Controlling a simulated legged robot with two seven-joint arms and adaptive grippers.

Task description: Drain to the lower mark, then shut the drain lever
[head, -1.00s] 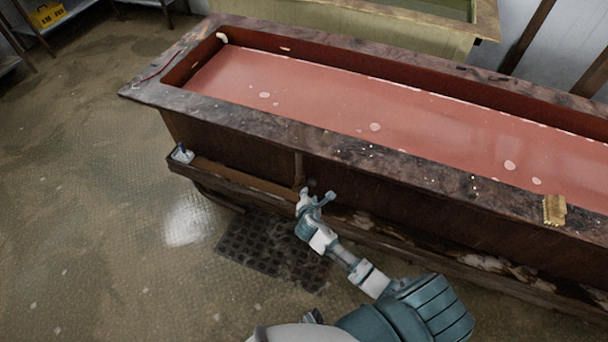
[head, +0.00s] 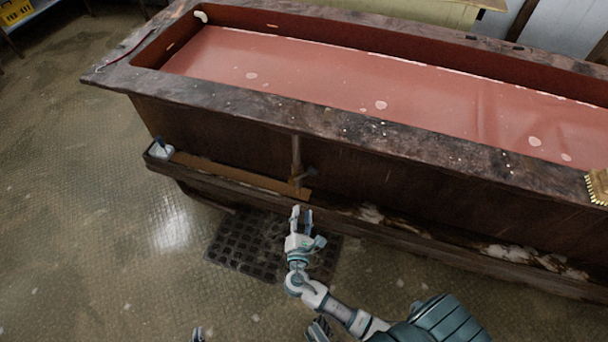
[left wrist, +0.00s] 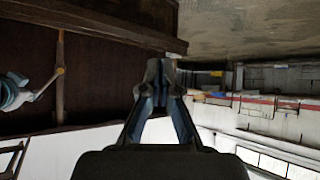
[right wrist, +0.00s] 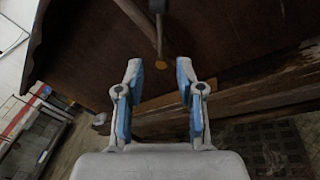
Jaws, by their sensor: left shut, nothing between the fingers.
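The long wooden tank (head: 225,115) holds red liquid (head: 330,85) with pale floating spots; I cannot make out a lower mark. A vertical drain pipe (head: 296,155) on its front has a small dark lever (head: 311,173) beside it. The pipe (right wrist: 159,40) and the dark lever (right wrist: 156,6) show in the right wrist view. My right gripper (head: 302,212) is open and empty, below and apart from the lever; its parted fingers (right wrist: 160,85) face the tank's front. My left gripper (head: 197,332) is at the bottom edge; its fingers (left wrist: 161,75) are shut and empty.
A dark floor grate (head: 240,248) lies below the pipe. Floor on the left is clear.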

